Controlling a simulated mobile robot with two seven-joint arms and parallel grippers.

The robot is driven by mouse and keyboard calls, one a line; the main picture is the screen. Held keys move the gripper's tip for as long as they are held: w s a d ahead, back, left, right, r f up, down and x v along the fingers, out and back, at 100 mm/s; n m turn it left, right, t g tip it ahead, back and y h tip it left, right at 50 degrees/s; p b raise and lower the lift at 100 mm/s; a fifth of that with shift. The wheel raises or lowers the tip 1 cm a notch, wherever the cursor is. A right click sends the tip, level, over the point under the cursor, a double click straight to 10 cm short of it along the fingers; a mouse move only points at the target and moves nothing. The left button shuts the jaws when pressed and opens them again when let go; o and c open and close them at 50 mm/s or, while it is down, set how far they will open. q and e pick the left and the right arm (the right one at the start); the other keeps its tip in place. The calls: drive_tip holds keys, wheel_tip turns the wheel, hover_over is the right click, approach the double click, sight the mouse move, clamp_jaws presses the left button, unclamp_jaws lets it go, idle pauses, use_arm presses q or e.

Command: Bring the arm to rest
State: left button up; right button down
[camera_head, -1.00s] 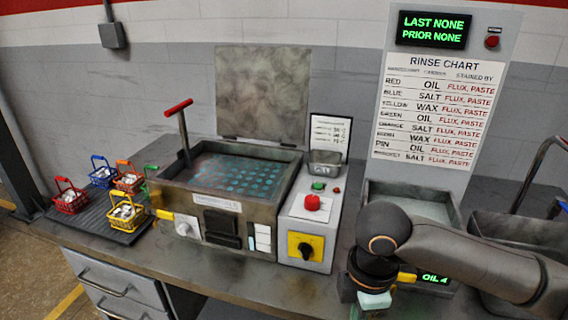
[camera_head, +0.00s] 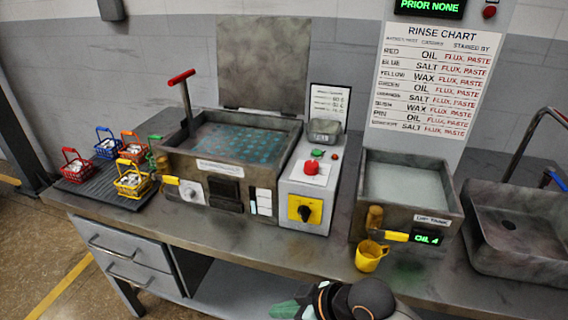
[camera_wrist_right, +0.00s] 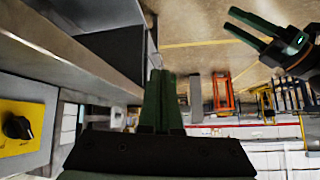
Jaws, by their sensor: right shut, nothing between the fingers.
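My right arm (camera_head: 365,298) is low at the bottom edge of the head view, in front of the bench. My right gripper (camera_head: 290,308) shows there only in part, with green fingers. In the right wrist view my right gripper (camera_wrist_right: 162,95) has its two green fingers together, shut with nothing between them. My left gripper (camera_wrist_right: 250,32) shows at the upper right of the right wrist view, its green fingers apart and empty. It is not in the head view.
The bench front edge (camera_head: 250,247) lies behind my right gripper. A yellow mug (camera_head: 370,257) stands by the oil tank (camera_head: 405,190). A sink (camera_head: 520,228) is at right. Small baskets sit on a dark tray (camera_head: 98,190) at left.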

drive_tip(key=s+d+f+m+t+h, duration=0.2)
drive_tip(key=s+d+f+m, duration=0.2)
drive_tip(key=s+d+f, duration=0.2)
drive_tip(key=s+d+f+m+t+h, duration=0.3)
drive_tip(key=s+d+f+m, duration=0.2)
drive_tip(key=d+f, duration=0.5)
drive_tip(key=shift+s+d+f+m+h, duration=0.35)
drive_tip(key=shift+s+d, duration=0.1)
drive_tip(key=shift+d, duration=0.25)
